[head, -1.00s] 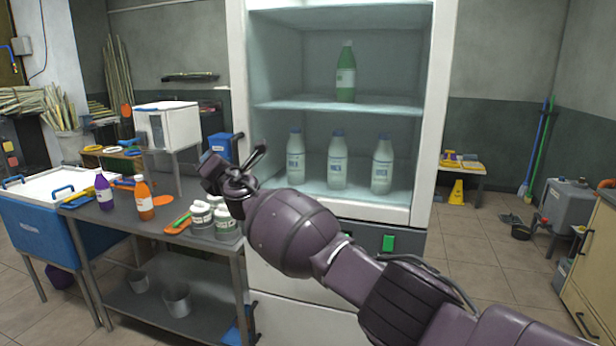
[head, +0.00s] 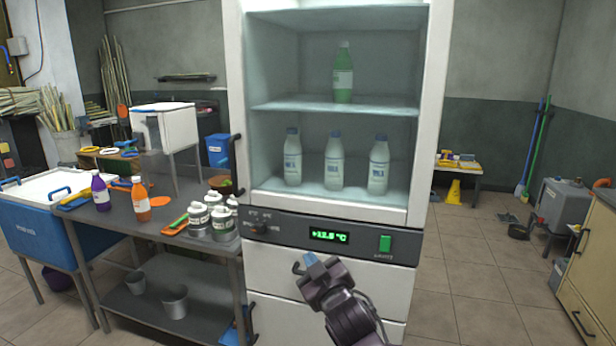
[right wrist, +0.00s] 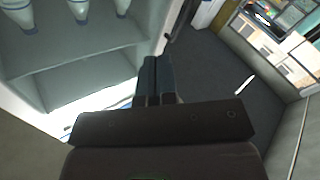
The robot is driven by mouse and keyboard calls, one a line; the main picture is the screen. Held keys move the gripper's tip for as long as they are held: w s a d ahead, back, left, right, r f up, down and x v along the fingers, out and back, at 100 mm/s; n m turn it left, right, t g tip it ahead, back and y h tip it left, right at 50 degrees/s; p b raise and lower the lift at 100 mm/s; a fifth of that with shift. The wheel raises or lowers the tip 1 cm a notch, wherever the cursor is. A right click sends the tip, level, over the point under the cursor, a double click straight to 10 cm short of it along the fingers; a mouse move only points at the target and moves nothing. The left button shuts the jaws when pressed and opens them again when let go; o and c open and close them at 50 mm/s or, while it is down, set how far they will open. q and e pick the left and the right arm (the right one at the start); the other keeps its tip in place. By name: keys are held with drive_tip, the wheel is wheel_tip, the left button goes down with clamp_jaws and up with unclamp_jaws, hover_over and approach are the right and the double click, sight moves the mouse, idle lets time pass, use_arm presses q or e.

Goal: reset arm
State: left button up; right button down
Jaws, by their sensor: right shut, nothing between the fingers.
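My right gripper (head: 306,263) is in front of the lower white panel of the fridge (head: 270,265), below its control strip. In the right wrist view its two fingers (right wrist: 157,75) lie together, shut with nothing between them. The fridge's inside is open to view, with a green bottle (head: 343,75) on the upper shelf and three white milk bottles with blue caps (head: 334,160) on the lower one. My left gripper does not show.
A grey metal table (head: 150,225) at the left holds purple (head: 101,192) and orange (head: 141,200) bottles and several white-lidded jars (head: 222,220). A blue cooler (head: 45,235) stands left of it. The floor right of the fridge (head: 475,270) is mostly clear.

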drive_tip(key=s+d+f+m+g+h, duration=0.2)
drive_tip(key=s+d+f, duration=0.6)
drive_tip(key=s, duration=0.4)
drive_tip(key=s+d+f+m+g+h, duration=0.2)
drive_tip(key=s+d+f+m, duration=0.2)
drive_tip(key=s+d+f, duration=0.5)
drive_tip(key=s+d+f+m+g+h, duration=0.2)
drive_tip(key=s+d+f, duration=0.7)
drive_tip(key=s, duration=0.8)
wheel_tip(320, 180, down, 2)
drive_tip(key=shift+d+m+h, duration=0.15)
drive_tip(key=shift+m+h, duration=0.25)
drive_tip(key=shift+h, duration=0.1)
